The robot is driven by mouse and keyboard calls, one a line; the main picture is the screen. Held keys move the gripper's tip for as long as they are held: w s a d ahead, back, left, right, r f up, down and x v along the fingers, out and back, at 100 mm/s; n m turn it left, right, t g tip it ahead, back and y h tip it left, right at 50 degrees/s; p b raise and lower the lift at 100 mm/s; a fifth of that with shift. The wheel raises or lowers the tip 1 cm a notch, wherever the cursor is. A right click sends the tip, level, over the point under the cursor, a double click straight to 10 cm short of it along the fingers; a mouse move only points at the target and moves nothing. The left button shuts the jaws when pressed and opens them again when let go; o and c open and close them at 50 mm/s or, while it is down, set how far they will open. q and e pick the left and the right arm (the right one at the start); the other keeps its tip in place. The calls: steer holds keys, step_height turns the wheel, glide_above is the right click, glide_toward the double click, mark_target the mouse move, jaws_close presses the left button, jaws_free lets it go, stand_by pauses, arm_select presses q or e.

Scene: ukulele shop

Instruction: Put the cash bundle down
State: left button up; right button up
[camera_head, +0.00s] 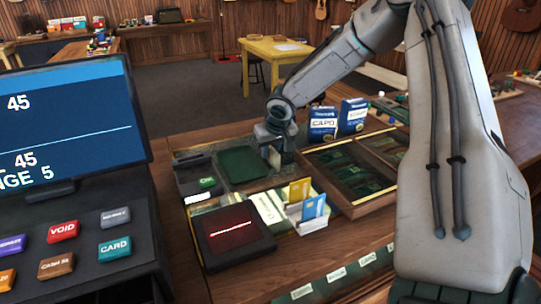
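My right gripper (275,152) points down over the counter, just right of the dark green mat (241,164) and left of the wooden cash drawer (374,209). Its fingertips are small and dark here, and I cannot tell whether they are apart or closed on something. I cannot make out a cash bundle at the fingers. Dark green notes (352,174) lie in the drawer's compartments. My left gripper is not in view.
A card terminal (196,177) stands left of the mat. A black scanner (234,234) with red lines and a card holder (310,224) stand in front. Blue-and-white capo boxes (323,124) stand behind the drawer. The register screen (70,125) fills the left.

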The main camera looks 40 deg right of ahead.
steer(key=shift+f, duration=0.1)
steer(key=shift+c, duration=0.4)
jaws_close()
